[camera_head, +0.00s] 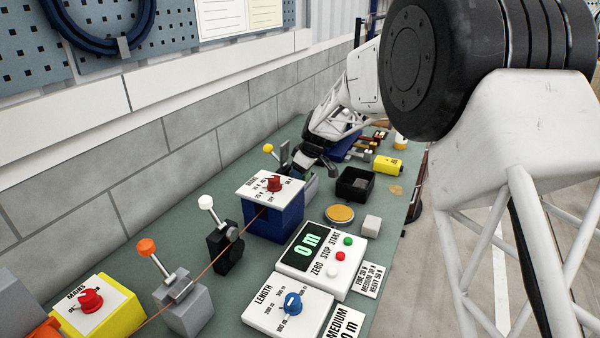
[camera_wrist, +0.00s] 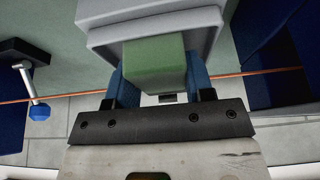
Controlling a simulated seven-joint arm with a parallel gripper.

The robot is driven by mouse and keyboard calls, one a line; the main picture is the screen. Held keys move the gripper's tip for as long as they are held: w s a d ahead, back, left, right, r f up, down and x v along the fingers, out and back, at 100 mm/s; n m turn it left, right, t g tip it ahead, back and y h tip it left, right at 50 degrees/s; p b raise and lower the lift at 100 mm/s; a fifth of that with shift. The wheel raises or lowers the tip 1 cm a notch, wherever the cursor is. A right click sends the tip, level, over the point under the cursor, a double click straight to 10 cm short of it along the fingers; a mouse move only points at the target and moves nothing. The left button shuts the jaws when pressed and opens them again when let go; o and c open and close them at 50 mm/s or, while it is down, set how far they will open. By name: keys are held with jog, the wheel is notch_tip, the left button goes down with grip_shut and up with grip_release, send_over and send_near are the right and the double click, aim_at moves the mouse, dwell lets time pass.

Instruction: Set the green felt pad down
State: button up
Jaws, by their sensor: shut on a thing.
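The green felt pad (camera_wrist: 155,62) is a small green block between the two blue fingers of my gripper (camera_wrist: 158,85) in the wrist view. My gripper is shut on it. A light grey block-like fixture (camera_wrist: 150,15) lies right beyond the pad; I cannot tell whether the pad touches it. In the head view my gripper (camera_head: 310,160) is over the far part of the bench, behind the blue box with a red knob (camera_head: 275,210).
An orange line (camera_wrist: 270,72) runs across behind the gripper in the wrist view. A lever with a blue knob (camera_wrist: 39,112) stands at left. In the head view, a yellow-knobbed lever (camera_head: 268,148), a black tray (camera_head: 355,185) and a yellow cylinder (camera_head: 388,166) are near the gripper.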

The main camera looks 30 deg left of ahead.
jog(key=shift+f, duration=0.15)
jog(key=o, duration=0.7)
jog(key=v, duration=1.2)
jog(key=shift+d, duration=0.1)
dwell(0.4)
